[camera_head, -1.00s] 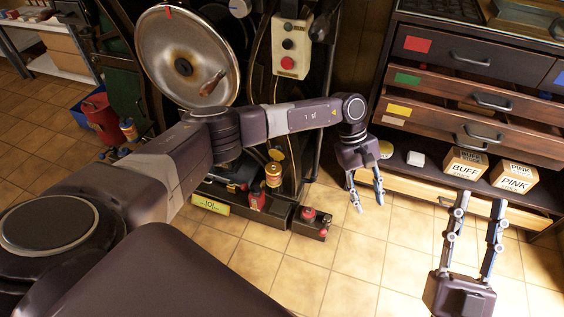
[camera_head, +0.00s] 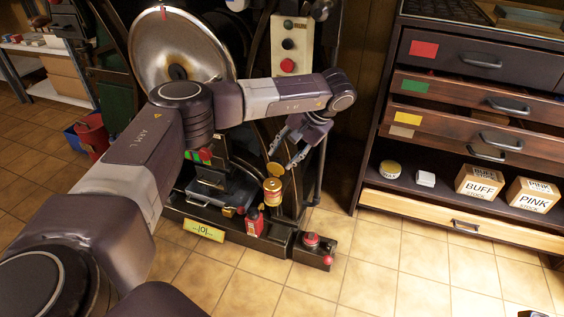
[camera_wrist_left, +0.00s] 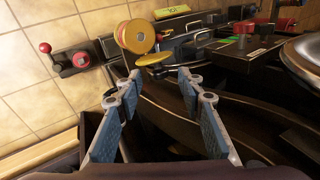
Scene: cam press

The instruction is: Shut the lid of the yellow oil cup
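The yellow oil cup (camera_head: 272,194) stands on the press base in the head view. Its lid (camera_head: 275,169) shows as a small yellow disc above the cup, apart from the rim, so it looks open. In the left wrist view the cup (camera_wrist_left: 134,38) is beyond the fingers and the flat yellow lid (camera_wrist_left: 154,59) is nearer to them. My left gripper (camera_head: 285,160) is open and empty, just above and beside the lid. Its fingertips (camera_wrist_left: 160,75) show no clear contact with it. Only a sliver of my right gripper (camera_head: 535,314) shows at the bottom right edge.
The large metal wheel (camera_head: 180,50) is behind my left arm. Drawers (camera_head: 470,95) stand at the right; the floor between is clear.

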